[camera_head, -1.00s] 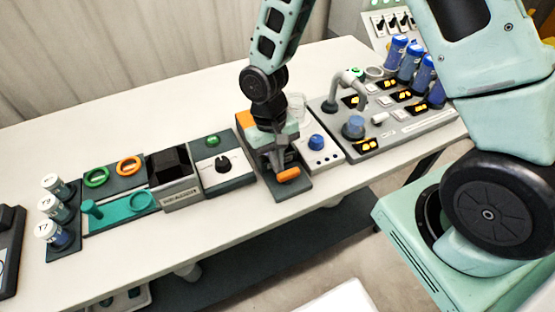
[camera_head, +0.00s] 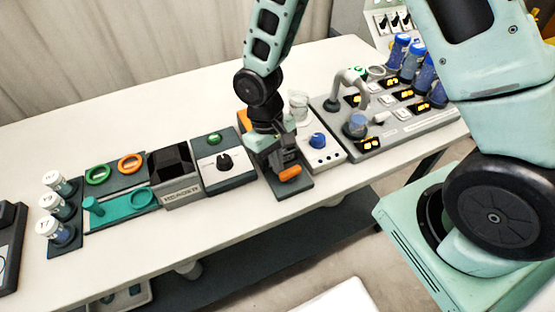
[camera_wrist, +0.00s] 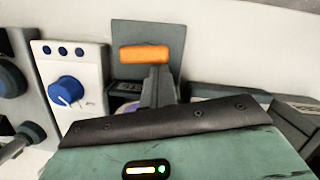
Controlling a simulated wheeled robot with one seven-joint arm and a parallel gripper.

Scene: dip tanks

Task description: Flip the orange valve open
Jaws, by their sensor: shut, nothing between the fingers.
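The orange valve handle (camera_head: 289,174) is a short rounded bar at the front end of a dark grey base plate (camera_head: 292,191) on the bench. It also shows in the wrist view (camera_wrist: 144,54), lying crosswise on the grey plate. My gripper (camera_head: 279,163) points down over the valve unit, just behind the handle. In the wrist view my narrow fingers (camera_wrist: 157,80) are together and empty. Their tips reach close to the handle's near edge; I cannot tell whether they touch it. My gripper and wrist hide most of the unit's rear, where some orange shows.
A white box with a blue knob (camera_head: 318,140) stands close on the right, with a grey panel of displays (camera_head: 370,148) beyond. A black-knob box (camera_head: 224,163) stands close on the left. Bottles and green and orange rings are farther left. Bare bench lies in front.

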